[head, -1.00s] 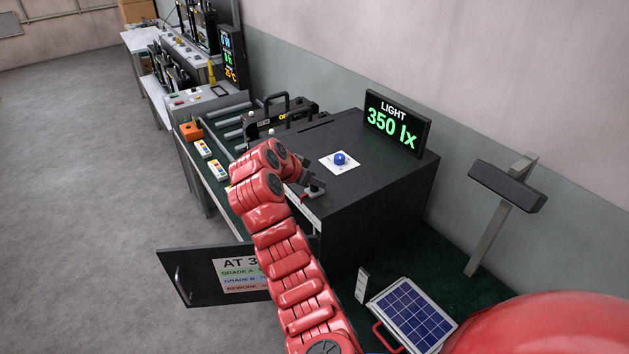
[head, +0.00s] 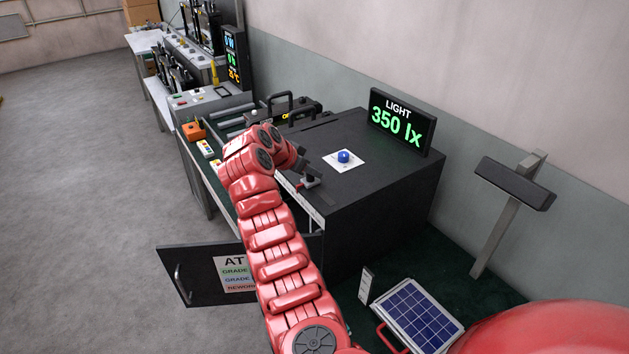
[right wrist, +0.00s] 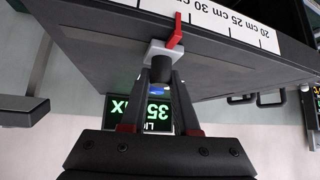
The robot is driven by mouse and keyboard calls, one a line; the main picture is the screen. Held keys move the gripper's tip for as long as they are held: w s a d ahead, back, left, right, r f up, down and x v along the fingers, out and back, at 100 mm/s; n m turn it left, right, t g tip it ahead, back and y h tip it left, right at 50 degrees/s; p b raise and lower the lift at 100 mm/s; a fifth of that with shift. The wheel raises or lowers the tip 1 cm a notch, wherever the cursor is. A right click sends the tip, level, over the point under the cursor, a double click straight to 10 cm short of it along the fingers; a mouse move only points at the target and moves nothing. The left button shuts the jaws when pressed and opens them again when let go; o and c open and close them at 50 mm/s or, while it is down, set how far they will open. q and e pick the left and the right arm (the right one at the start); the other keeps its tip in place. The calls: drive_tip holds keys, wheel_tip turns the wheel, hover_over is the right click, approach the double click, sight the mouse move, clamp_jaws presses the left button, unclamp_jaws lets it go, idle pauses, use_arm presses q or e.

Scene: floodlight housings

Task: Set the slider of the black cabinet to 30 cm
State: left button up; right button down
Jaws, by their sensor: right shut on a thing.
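The black cabinet (head: 385,190) stands on the bench with a slider (head: 308,182) at its front top edge. My right gripper (head: 301,174) is at this slider. In the right wrist view its fingers (right wrist: 161,78) are shut on the slider's dark knob (right wrist: 161,68), which sits on a light block with a red pointer (right wrist: 176,30). The pointer reaches the white scale (right wrist: 235,28), which appears upside down. It is close to the 30 cm label, on the side away from 25 cm; the exact mark is hard to tell. My left gripper is out of view.
An open door (head: 205,275) juts out at the front left. A solar panel (head: 418,315) and a lamp post (head: 505,205) stand to the right.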

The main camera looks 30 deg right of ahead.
drive_tip(key=shift+w+b, duration=0.3)
drive_tip(key=shift+w, duration=0.35)
drive_tip(key=c, duration=0.7)
unclamp_jaws()
drive_tip(key=shift+o, duration=0.2)
drive_tip(key=shift+a, duration=0.1)
drive_tip(key=shift+a+r, duration=0.1)
drive_tip(key=shift+a+r, duration=0.2)
drive_tip(key=b+v, duration=0.5)
drive_tip(key=v, duration=1.1)
drive_tip(key=shift+s+r, duration=0.25)
drive_tip(key=shift+r, duration=0.05)
